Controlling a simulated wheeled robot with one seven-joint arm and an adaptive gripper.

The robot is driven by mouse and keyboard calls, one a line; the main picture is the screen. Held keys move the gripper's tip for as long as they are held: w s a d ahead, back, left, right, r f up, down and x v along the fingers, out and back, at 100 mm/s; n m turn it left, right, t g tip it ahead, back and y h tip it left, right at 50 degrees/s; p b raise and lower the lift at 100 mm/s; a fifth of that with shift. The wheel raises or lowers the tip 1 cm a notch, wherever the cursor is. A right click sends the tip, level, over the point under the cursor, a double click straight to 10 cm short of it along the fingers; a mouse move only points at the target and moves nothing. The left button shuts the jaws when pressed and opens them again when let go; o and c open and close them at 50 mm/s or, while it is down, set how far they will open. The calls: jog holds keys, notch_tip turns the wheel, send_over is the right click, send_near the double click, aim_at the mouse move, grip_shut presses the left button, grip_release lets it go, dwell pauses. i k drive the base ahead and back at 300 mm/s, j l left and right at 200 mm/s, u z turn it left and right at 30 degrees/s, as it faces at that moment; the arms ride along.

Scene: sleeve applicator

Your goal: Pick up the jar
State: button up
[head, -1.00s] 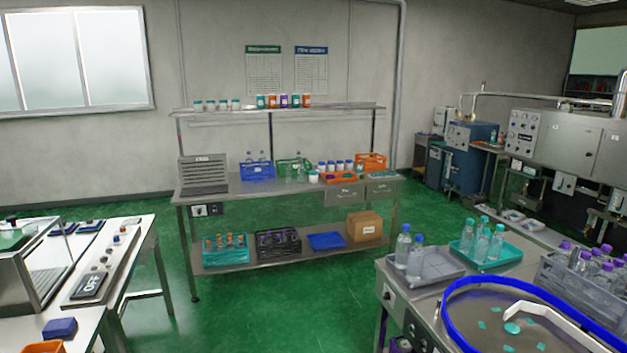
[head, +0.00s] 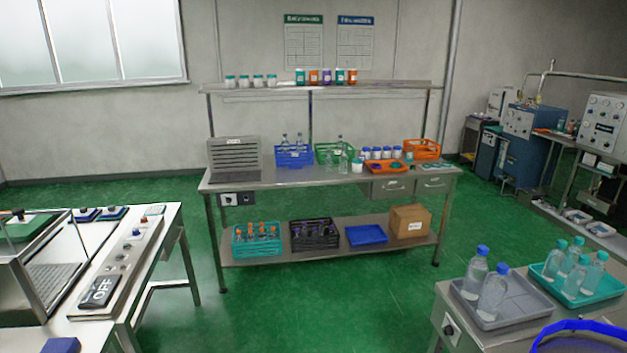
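Several jars show in the head view, and I cannot tell which one the task means. White jars with teal lids (head: 251,81) stand in a row on the upper shelf. Orange, teal and purple jars with pale labels (head: 326,77) stand to their right. On the bench below, white jars with blue lids (head: 382,153) stand in a group, and a single white jar with a teal lid (head: 357,165) stands just in front of them.
The central steel bench (head: 290,178) carries a blue crate (head: 294,157), a green crate and an orange crate (head: 422,149). Green floor (head: 300,315) is clear before it. A table with a machine (head: 100,293) is at left; a table with bottle trays (head: 505,303) is at right.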

aim_at(357, 163)
jog(key=i, duration=1)
jog(key=i+z, duration=0.1)
jog(key=i, duration=0.9)
jog(key=i+j, duration=0.15)
jog(key=i, duration=0.9)
jog(key=i+j+z, duration=0.1)
jog(key=i, duration=0.9)
jog(key=i+j+z, duration=0.1)
jog(key=i+z, duration=0.15)
jog(key=i, duration=0.15)
jog(key=i+j+z, duration=0.55)
jog(key=i, duration=0.2)
